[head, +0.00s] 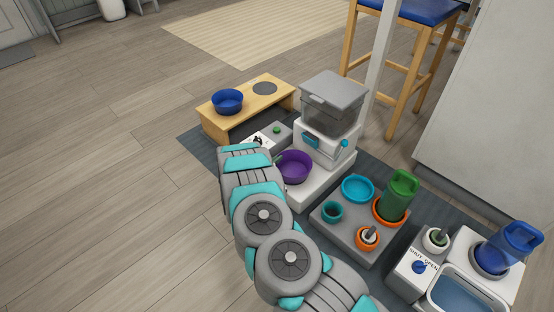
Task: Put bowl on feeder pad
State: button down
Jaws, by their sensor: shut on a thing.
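A purple bowl (296,167) is upright at the front of the white feeder (326,133), over its white base (312,192). The base under the bowl is mostly hidden, so I cannot tell whether the bowl rests on it or hangs just above. My gripper (279,158) is at the bowl's left rim, mostly hidden behind my arm, and is shut on the bowl.
A wooden stand (283,101) behind holds a blue bowl (227,101) beside an empty grey disc (265,88). A grey tray (349,240) at right carries teal and orange dishes and a green bottle (399,195). A water unit (411,273) stands at lower right. Floor at left is clear.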

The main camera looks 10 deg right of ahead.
jog(key=shift+f+b, duration=0.15)
jog(key=shift+b, duration=0.15)
jog(key=c, duration=1)
grip_release()
